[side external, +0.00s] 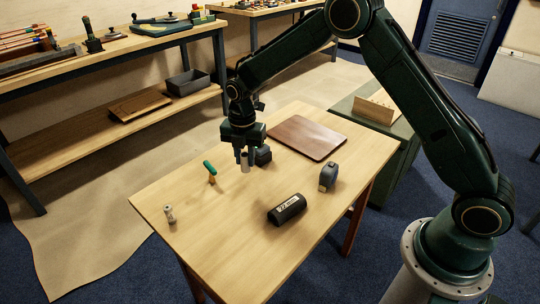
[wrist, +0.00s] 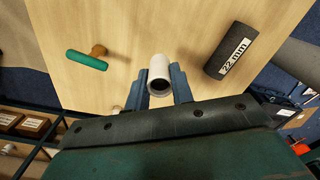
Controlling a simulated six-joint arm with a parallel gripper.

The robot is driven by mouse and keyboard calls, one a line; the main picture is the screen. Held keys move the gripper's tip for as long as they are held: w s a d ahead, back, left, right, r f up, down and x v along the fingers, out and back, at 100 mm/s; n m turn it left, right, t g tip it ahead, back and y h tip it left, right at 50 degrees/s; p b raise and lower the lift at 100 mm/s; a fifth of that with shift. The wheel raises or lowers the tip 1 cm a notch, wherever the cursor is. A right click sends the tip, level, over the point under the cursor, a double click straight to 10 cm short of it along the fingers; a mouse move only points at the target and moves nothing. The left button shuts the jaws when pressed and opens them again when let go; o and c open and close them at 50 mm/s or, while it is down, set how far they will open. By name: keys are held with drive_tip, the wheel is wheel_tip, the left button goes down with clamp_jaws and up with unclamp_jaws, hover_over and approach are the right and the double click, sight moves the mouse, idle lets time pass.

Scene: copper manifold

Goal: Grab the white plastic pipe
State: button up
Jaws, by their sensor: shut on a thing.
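The white plastic pipe (wrist: 159,72) is a short tube standing between the two fingers of my gripper (wrist: 160,88) in the wrist view, with its open end facing the camera. My gripper is shut on it, one dark finger on each side. In the side view the pipe (side external: 245,162) shows as a pale piece between the fingertips of my gripper (side external: 245,158), over the far part of the wooden table (side external: 200,230). I cannot tell whether the pipe's lower end touches the table.
A green-handled tool (side external: 210,170) stands left of my gripper. A small metal fitting (side external: 169,213) is near the left edge. A black roll marked 22 mm (side external: 287,209), a grey tape measure (side external: 328,177) and a brown board (side external: 307,138) are to the right. The front of the table is clear.

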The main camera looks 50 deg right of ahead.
sight(245, 156)
wheel_tip(245, 156, up, 11)
idle(0.3)
drive_tip(key=shift+f, duration=0.15)
idle(0.4)
